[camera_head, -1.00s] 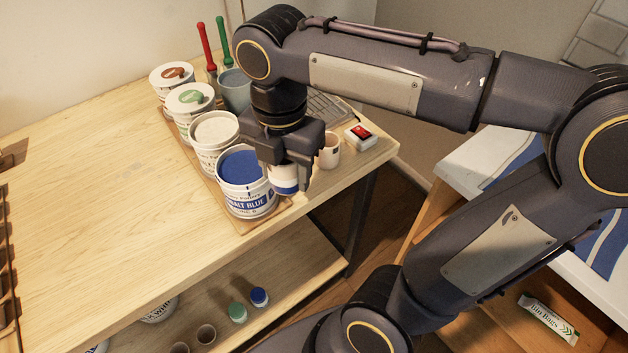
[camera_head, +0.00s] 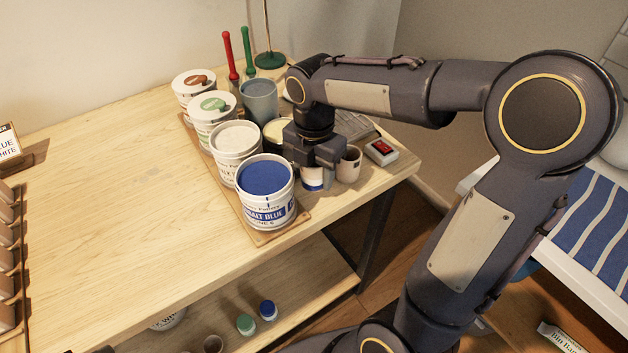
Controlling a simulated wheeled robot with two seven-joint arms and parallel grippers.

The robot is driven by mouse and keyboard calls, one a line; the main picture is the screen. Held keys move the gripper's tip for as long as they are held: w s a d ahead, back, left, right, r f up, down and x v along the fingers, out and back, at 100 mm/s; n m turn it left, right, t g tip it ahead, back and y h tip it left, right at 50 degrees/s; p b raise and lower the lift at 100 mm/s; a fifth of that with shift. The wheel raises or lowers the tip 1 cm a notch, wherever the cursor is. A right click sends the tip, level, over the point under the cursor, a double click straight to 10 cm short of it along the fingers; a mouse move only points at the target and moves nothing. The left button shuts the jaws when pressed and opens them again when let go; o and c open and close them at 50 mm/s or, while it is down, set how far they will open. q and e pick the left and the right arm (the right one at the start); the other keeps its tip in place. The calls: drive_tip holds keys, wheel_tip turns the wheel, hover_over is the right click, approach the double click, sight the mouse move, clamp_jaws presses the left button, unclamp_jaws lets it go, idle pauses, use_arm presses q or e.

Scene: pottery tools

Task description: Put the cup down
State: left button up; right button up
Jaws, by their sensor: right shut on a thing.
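My right gripper (camera_head: 316,166) points down and is shut on a small white cup with a blue lower band (camera_head: 314,180). The fingers hide most of the cup's upper part. The cup is upright at the table's (camera_head: 110,180) right side, just right of the cobalt blue tub (camera_head: 266,178). I cannot tell whether its base touches the surface. A pale cup (camera_head: 349,166) stands close to its right. My left gripper is not in view.
White tubs, one with a green mark (camera_head: 212,110), stand in a row on a wooden board (camera_head: 262,238). A grey-blue pot (camera_head: 259,98) holds no visible tools.

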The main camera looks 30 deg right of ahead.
sight(314, 183)
drive_tip(key=shift+w+d+f, duration=0.1)
drive_tip(key=shift+w+f, duration=0.05)
drive_tip(key=shift+f, duration=0.85)
drive_tip(key=shift+w+d+f, duration=0.1)
drive_tip(key=shift+w+f, duration=0.05)
drive_tip(key=shift+f, duration=0.8)
drive_tip(key=shift+f+b, duration=0.2)
drive_tip(key=shift+b, duration=0.1)
drive_tip(key=o, duration=1)
drive_tip(key=shift+r, duration=0.1)
